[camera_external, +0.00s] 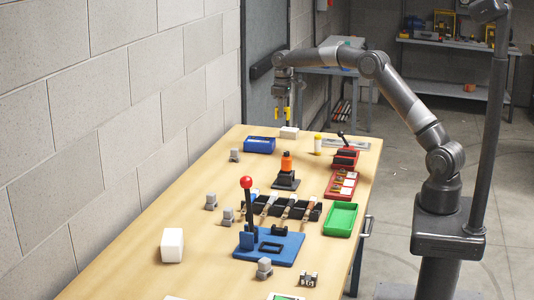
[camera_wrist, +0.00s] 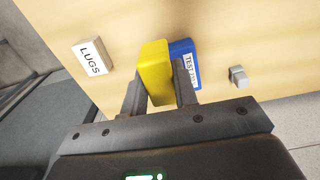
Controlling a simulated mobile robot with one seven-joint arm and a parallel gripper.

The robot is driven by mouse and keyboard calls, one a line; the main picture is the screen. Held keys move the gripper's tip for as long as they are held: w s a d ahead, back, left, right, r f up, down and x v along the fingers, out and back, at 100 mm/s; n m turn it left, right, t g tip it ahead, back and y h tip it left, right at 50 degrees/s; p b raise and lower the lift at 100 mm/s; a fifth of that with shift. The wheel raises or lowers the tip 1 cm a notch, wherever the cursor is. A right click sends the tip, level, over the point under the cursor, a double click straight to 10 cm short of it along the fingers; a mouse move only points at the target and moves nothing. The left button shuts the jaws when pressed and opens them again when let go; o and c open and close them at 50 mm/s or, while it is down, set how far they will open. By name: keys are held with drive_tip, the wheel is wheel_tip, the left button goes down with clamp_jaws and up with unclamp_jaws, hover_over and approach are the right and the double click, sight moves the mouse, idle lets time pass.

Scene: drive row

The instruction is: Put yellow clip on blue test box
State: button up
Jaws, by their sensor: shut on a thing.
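The yellow clip (camera_wrist: 154,68) is between the fingers of my gripper (camera_wrist: 160,80) in the wrist view, and the jaws are shut on it. In the external view my gripper (camera_external: 287,103) hangs pointing down above the far end of the table. The blue test box (camera_external: 259,145) lies on the table near the far left edge, lower than my gripper and to its left. In the wrist view the blue test box (camera_wrist: 186,62) shows just right of the clip, partly hidden by the clip and a finger; its label is partly readable.
A white block labelled LUGS (camera_wrist: 92,56) is left of the clip in the wrist view. A small grey block (camera_wrist: 239,76) is to the right. An orange-topped black stand (camera_external: 286,172), a red tray (camera_external: 342,184) and a green tray (camera_external: 340,219) stand nearer on the table.

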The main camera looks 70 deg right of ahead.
wheel_tip(320, 180, up, 2)
drive_tip(key=s+d, duration=0.2)
drive_tip(key=s, duration=0.1)
hover_over(265, 143)
drive_tip(key=f, duration=0.6)
drive_tip(key=shift+w+d+f, duration=0.1)
drive_tip(key=shift+d+f, duration=0.1)
drive_tip(key=shift+f, duration=2.1)
drive_tip(key=o, duration=1)
drive_tip(key=shift+f, duration=0.15)
drive_tip(key=shift+o, duration=0.2)
